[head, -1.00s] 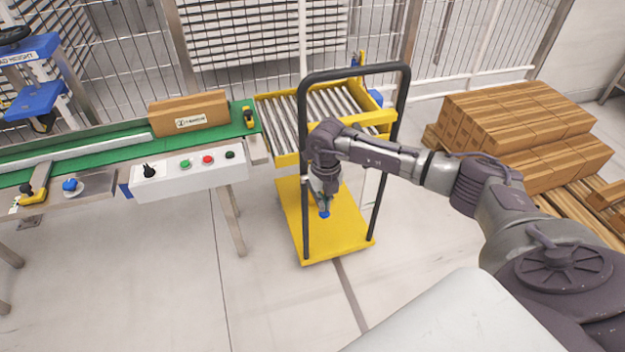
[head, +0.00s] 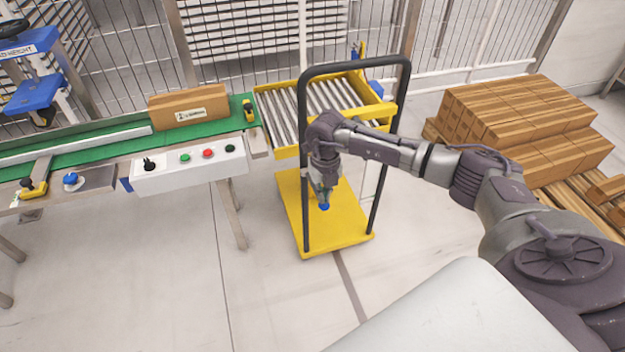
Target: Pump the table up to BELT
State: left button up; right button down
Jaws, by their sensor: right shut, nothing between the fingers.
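The lift table is a yellow cart with a roller top (head: 302,108), a black handle frame (head: 306,215) and a yellow base (head: 347,225). Its roller top stands just right of the end of the green belt (head: 110,146). I cannot tell from this angle exactly how their heights compare. My right gripper (head: 324,192) is shut and empty. It points down between the handle posts, over the base. A small blue piece (head: 324,207) shows right at its fingertips. I cannot tell whether they touch it. My left gripper is out of view.
A cardboard box (head: 189,107) sits on the belt. A white button panel (head: 190,167) is fixed to the conveyor's front. Stacked brown boxes (head: 520,125) stand on a pallet at right. A mesh fence runs behind. The floor in front is clear.

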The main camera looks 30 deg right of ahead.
aim_at(325, 210)
jog(key=shift+s+a+f+b, duration=0.1)
jog(key=shift+s+f+b, duration=0.15)
jog(key=shift+f, duration=0.4)
jog(key=shift+s+f+b, duration=0.1)
jog(key=shift+f+b, duration=0.15)
jog(key=shift+f, duration=0.35)
jog(key=shift+s+f+b, duration=0.1)
jog(key=shift+f+b, duration=0.85)
jog(key=shift+f, duration=0.55)
